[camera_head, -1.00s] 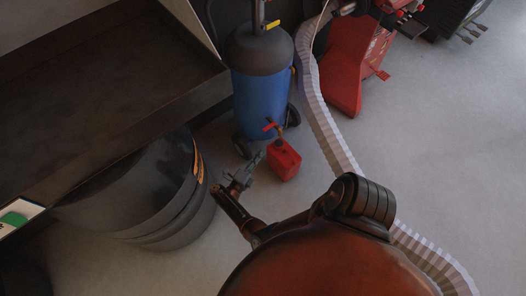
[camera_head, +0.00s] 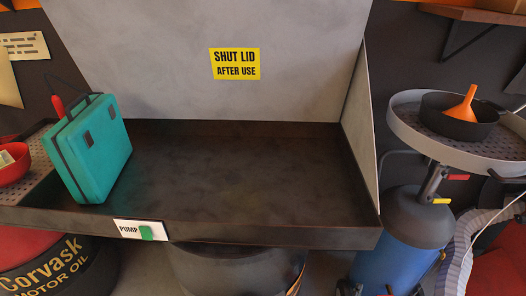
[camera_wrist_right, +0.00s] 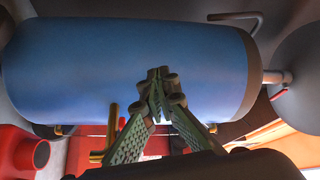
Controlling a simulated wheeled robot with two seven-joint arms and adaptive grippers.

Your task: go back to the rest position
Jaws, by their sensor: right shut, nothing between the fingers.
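My right gripper (camera_wrist_right: 158,82) shows in the wrist view with its two green fingers meeting at the tips. It is shut and empty, in front of the blue tank (camera_wrist_right: 110,65), which lies across the picture. I cannot tell whether the fingertips touch the tank. In the head view I cannot make out the right gripper, and the left gripper shows in neither view. The blue tank (camera_head: 388,268) stands upright at the lower right of the head view, under a round grey tray (camera_head: 420,133).
A dark basin (camera_head: 250,185) with a raised lid (camera_head: 300,80) fills the middle. A teal case (camera_head: 95,150) stands in its left part; the rest is bare. An orange funnel (camera_head: 463,105) sits in a black pan (camera_head: 440,124). A ribbed hose (camera_head: 460,262) runs at right.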

